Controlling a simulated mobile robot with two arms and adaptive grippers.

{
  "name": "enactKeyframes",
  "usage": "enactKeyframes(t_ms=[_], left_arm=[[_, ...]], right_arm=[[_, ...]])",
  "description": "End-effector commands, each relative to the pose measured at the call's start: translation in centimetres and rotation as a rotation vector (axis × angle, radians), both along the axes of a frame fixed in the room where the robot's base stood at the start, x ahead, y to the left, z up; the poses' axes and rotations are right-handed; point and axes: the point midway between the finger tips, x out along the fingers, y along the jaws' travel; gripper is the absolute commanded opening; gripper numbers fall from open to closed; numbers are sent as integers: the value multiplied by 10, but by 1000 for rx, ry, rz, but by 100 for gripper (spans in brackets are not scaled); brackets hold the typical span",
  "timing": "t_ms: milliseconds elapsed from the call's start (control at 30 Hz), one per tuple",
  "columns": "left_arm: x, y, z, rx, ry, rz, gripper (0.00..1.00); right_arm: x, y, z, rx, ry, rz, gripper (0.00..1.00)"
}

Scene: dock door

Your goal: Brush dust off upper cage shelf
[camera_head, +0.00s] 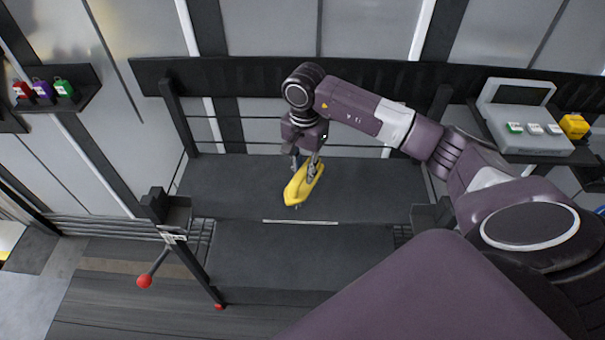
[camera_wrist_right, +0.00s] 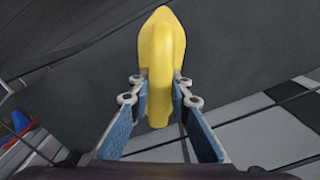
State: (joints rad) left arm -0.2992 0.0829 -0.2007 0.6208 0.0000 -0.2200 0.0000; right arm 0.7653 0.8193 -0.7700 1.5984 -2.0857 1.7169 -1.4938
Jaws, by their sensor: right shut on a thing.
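My right gripper (camera_head: 312,163) is shut on a yellow brush (camera_head: 300,187) and holds it over the dark grey upper cage shelf (camera_head: 235,180). In the right wrist view the yellow brush (camera_wrist_right: 160,60) sits between the two blue finger pads of the gripper (camera_wrist_right: 160,100). The brush's underside is mostly hidden, and I cannot tell whether it touches the shelf. I cannot make out any dust on the shelf. My left gripper is not in view.
A lever with a red knob (camera_head: 144,281) stands at the cage's front left. A small shelf (camera_head: 75,100) holds red, purple and green items. A grey device (camera_head: 530,120) and a yellow item (camera_head: 574,126) stand at right. The shelf's left part is bare.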

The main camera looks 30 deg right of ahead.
Motion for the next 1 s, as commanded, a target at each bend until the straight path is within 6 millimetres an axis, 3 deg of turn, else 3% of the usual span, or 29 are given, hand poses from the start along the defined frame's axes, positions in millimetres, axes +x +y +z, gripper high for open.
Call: enactKeyframes(t_ms=[500, 1000], left_arm=[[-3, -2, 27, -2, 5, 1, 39], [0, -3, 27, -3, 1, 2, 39]], right_arm=[[-2, -4, 47, -1, -3, -16, 0], [-3, -4, 49, 0, -2, -18, 0]])
